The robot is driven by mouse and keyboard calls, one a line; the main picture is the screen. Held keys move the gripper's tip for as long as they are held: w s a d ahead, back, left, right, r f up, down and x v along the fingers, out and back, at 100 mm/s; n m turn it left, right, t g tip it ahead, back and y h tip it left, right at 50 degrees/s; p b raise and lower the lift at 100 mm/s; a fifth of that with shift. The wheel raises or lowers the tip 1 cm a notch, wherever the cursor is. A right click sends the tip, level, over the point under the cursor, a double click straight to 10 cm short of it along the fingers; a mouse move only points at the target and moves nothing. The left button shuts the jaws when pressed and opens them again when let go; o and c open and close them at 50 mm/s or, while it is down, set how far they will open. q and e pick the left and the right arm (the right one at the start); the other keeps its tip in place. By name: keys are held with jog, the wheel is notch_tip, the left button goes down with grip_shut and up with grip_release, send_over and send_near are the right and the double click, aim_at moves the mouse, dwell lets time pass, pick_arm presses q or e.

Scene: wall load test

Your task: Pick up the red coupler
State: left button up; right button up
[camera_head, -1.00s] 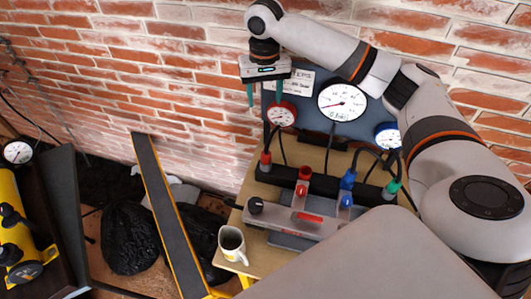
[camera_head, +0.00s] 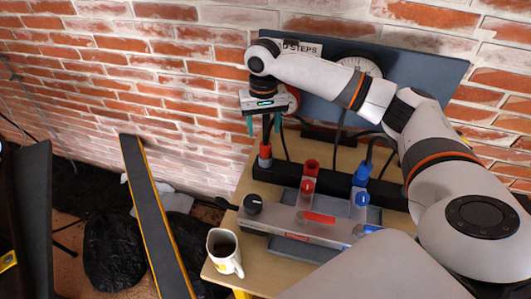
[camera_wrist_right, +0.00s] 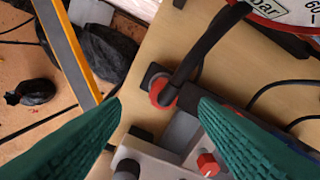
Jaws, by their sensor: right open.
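The red coupler (camera_head: 265,151) stands at the left end of the black manifold bar, with a black hose rising from its top. In the right wrist view the coupler (camera_wrist_right: 158,93) shows as a red ring around the hose end, between my two green fingertips. My right gripper (camera_head: 264,127) is open and points down just above the coupler, its fingers on either side of the hose. In the wrist view the right gripper (camera_wrist_right: 160,100) has a wide gap and does not appear to touch the coupler. My left gripper is not in view.
A blue coupler (camera_head: 361,175) and a red fitting (camera_head: 310,170) stand to the right. A grey pump unit (camera_head: 305,222) with a black knob lies in front. A mug (camera_head: 224,252) stands at the table's (camera_head: 262,278) left edge. A gauge board (camera_head: 415,75) leans behind.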

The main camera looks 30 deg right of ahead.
aim_at(265, 144)
jog(key=f, duration=0.4)
jog(key=f+p, duration=0.1)
jog(key=f, duration=0.3)
jog(key=shift+s+d+f, duration=0.1)
jog(key=shift+s+f, duration=0.1)
jog(key=c, duration=1.1)
